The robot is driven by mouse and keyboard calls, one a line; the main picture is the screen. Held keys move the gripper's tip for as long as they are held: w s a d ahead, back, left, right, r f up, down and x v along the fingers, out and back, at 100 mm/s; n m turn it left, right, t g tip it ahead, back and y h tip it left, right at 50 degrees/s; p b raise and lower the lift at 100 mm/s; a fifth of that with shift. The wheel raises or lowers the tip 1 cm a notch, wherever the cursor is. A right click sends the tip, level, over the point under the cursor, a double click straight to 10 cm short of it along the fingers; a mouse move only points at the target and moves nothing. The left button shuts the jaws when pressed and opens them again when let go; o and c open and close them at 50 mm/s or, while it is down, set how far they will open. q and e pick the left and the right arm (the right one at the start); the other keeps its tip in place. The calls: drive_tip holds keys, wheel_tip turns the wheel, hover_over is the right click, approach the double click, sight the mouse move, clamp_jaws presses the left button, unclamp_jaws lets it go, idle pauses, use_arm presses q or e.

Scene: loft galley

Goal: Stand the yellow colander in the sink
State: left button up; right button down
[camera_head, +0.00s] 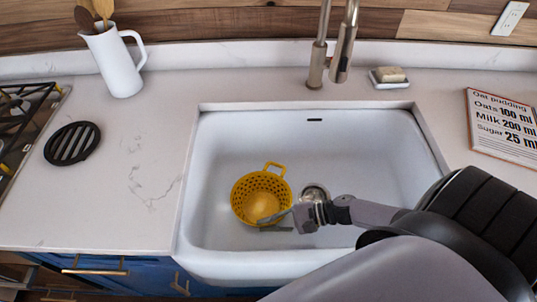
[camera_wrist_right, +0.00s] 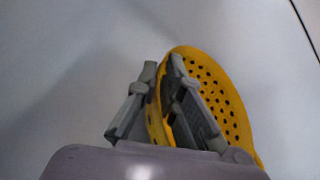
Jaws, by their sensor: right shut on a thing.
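The yellow colander (camera_head: 252,190) is inside the white sink (camera_head: 340,145), left of the drain, with its open side up and one loop handle toward the back. My right gripper (camera_head: 278,222) reaches in from the right and is shut on the colander's near right rim. In the right wrist view the two fingers (camera_wrist_right: 155,110) sit on either side of the wall of the colander (camera_wrist_right: 215,90). I cannot tell whether the colander's base touches the sink floor. My left gripper is not in view.
The faucet (camera_head: 318,60) stands behind the sink, with a soap dish (camera_head: 389,84) to its right. A white pitcher (camera_head: 115,62) with utensils and a black trivet (camera_head: 72,144) are on the left counter. A recipe board (camera_head: 503,125) lies at right. The sink floor's right side is mostly clear.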

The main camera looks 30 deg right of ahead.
drive_tip(key=shift+f, duration=0.2)
drive_tip(key=c, duration=2.2)
unclamp_jaws()
drive_tip(key=o, duration=0.5)
drive_tip(key=shift+s+d+r, duration=0.1)
drive_tip(key=shift+d, duration=0.05)
drive_tip(key=shift+b+v, duration=0.8)
drive_tip(key=shift+v, duration=5.05)
drive_tip(key=shift+r, duration=0.15)
